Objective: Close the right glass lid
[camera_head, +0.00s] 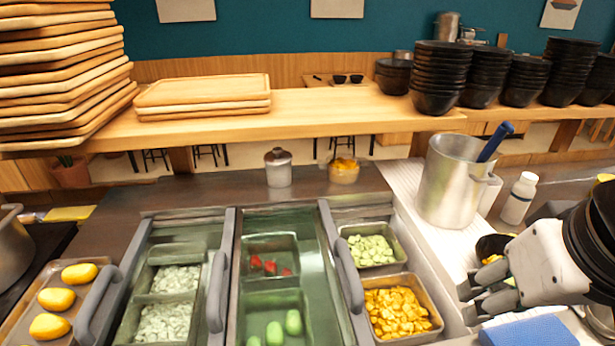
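The right glass lid appears as a greenish pane (316,270) over the middle bins, with a grey curved handle (348,276) along its right side. The bins to the right of this handle, with green pieces (370,250) and orange pieces (398,308), look untinted and uncovered. My gripper (467,302) is at the lower right, pointing left. Its fingers look apart with nothing between them. It is to the right of the orange bin and apart from the lid handle.
A metal pot (450,185) with a blue-handled tool stands behind my gripper, beside a white bottle (519,198). A blue sponge (528,331) lies below my gripper. Other grey handles (218,290) stand at the left bins. Black bowls (438,78) stack on the shelf.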

